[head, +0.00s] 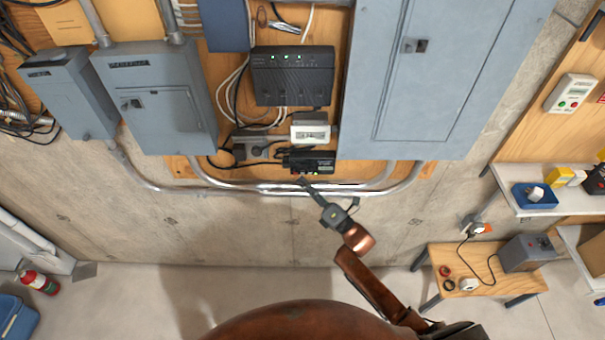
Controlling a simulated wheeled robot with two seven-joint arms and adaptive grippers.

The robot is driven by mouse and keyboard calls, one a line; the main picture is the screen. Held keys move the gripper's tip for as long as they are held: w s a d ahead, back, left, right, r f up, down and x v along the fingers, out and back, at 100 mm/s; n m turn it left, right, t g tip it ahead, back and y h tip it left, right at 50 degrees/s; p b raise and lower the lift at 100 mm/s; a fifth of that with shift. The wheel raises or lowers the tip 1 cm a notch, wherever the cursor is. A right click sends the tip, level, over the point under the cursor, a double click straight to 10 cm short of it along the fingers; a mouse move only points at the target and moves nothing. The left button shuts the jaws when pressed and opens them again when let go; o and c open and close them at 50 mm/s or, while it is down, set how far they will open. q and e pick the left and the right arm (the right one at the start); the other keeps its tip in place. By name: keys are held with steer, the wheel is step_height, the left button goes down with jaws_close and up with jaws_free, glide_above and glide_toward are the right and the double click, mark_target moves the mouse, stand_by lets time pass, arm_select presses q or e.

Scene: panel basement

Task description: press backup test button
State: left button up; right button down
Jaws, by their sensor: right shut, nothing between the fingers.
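A black box (315,160) with a few small coloured spots along its lower edge is mounted on the wooden wall panel, below a small white unit (310,131). Which part of it is the test button is too small to tell. My right gripper (303,184) is shut and empty. Its tips are at the lower edge of the black box, near the coloured spots; I cannot tell whether they touch it. My left gripper is not in view.
A black router (292,77) with green lights hangs above. Grey electrical cabinets (440,80) flank the area. Metal conduits (230,189) run just below the box. A low wooden bench (470,262) and a white shelf (555,180) stand right.

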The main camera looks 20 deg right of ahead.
steer(key=shift+w, duration=0.1)
steer(key=shift+w+d, duration=0.15)
steer(key=shift+w, duration=0.15)
steer(key=shift+w+d+b, duration=0.1)
steer(key=shift+w+b, duration=0.2)
steer(key=shift+w, duration=0.05)
stand_by(0.8)
steer(key=shift+s, duration=0.1)
steer(key=shift+s+a, duration=0.2)
steer(key=shift+s, duration=0.45)
steer(key=shift+s+p, duration=0.1)
steer(key=shift+p, duration=0.2)
steer(key=s, duration=0.2)
steer(key=s+a+p, duration=0.1)
steer(key=s, duration=0.1)
steer(key=shift+s+a, duration=0.2)
steer(key=shift+s, duration=0.15)
